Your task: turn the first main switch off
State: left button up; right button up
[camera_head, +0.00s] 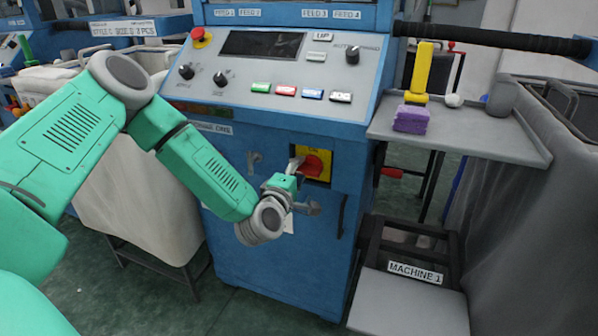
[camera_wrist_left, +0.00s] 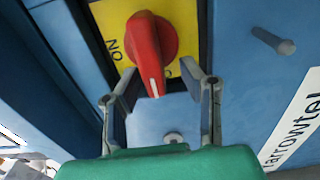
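The main switch is a red rotary knob (camera_head: 313,166) on a yellow plate (camera_head: 323,180) on the front of the blue machine. In the left wrist view the red knob (camera_wrist_left: 150,42) has a white line on its lower end. "ON" shows on the yellow plate (camera_wrist_left: 109,18) left of it, and a partly hidden letter shows at its lower right. My left gripper (camera_head: 306,186) is at the switch. In the left wrist view its two fingers (camera_wrist_left: 158,70) are apart, one on each side of the knob's lower end. I cannot tell whether they touch it. My right gripper is out of view.
A control panel (camera_head: 270,75) with buttons, knobs and a red emergency stop (camera_head: 201,38) is above. A grey shelf (camera_head: 480,140) with a purple block (camera_head: 411,119) and a yellow object (camera_head: 420,70) juts out at right. A grey step (camera_head: 410,305) labelled "MACHINE 1" stands below.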

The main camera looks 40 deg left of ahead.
pick_arm(q)
jog(key=v, duration=1.2)
jog(key=shift+a+f, duration=0.1)
jog(key=shift+f, duration=0.05)
